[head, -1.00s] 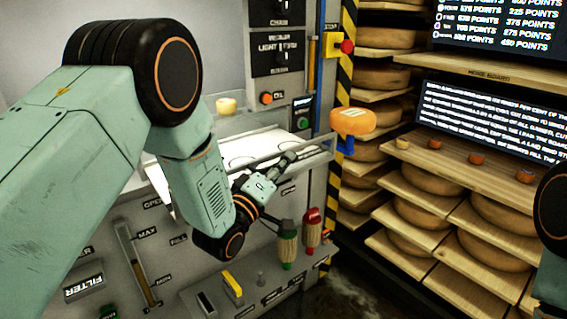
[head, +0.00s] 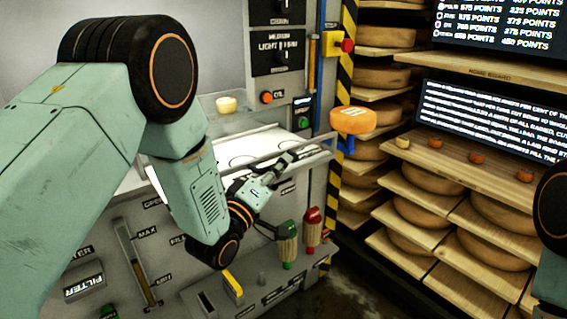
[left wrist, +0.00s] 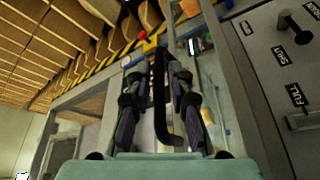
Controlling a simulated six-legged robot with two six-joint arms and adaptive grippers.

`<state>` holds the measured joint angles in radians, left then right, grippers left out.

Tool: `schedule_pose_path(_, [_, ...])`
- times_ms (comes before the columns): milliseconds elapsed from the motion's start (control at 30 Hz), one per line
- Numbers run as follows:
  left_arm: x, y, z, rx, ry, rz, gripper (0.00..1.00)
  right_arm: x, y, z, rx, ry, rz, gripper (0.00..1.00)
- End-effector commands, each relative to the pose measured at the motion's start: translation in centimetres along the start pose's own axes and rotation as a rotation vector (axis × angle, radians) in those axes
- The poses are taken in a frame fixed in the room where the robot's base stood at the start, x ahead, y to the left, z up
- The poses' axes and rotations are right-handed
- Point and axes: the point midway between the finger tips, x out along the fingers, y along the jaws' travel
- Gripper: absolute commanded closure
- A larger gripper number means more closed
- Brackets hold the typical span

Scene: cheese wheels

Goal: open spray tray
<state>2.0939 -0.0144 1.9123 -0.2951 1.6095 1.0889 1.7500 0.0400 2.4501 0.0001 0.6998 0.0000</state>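A white tray surface with round outlines (head: 262,143) shows in the head view behind a grey front rail. I cannot tell for certain whether it is the spray tray. My left gripper (head: 287,161) is at the rail's right part, its fingers pointing up and right. In the left wrist view, a black curved bar handle (left wrist: 160,98) stands between the two fingers of my left gripper (left wrist: 157,83). The fingers are apart, with gaps beside the bar. My right gripper is not in view.
Green (head: 287,240) and red (head: 312,228) capped bottles stand on the lower ledge, close below my left gripper. An orange cheese wheel (head: 353,121) is right of the tray. Shelves of cheese wheels (head: 425,207) fill the right side.

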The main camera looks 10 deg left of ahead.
Motion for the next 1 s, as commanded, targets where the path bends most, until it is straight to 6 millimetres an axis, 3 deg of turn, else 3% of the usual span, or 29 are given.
schedule_pose_path(300, [-6.6, -0.1, -0.1, -0.004, 0.002, -0.004, 0.79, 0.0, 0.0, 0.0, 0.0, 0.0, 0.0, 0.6])
schedule_pose_path(500, [-9.3, -0.1, -0.1, -0.003, 0.001, -0.002, 0.79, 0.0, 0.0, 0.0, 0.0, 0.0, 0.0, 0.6])
schedule_pose_path(1000, [-10.1, 0.0, -0.1, -0.002, 0.001, 0.001, 0.79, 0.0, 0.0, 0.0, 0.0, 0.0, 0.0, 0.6])
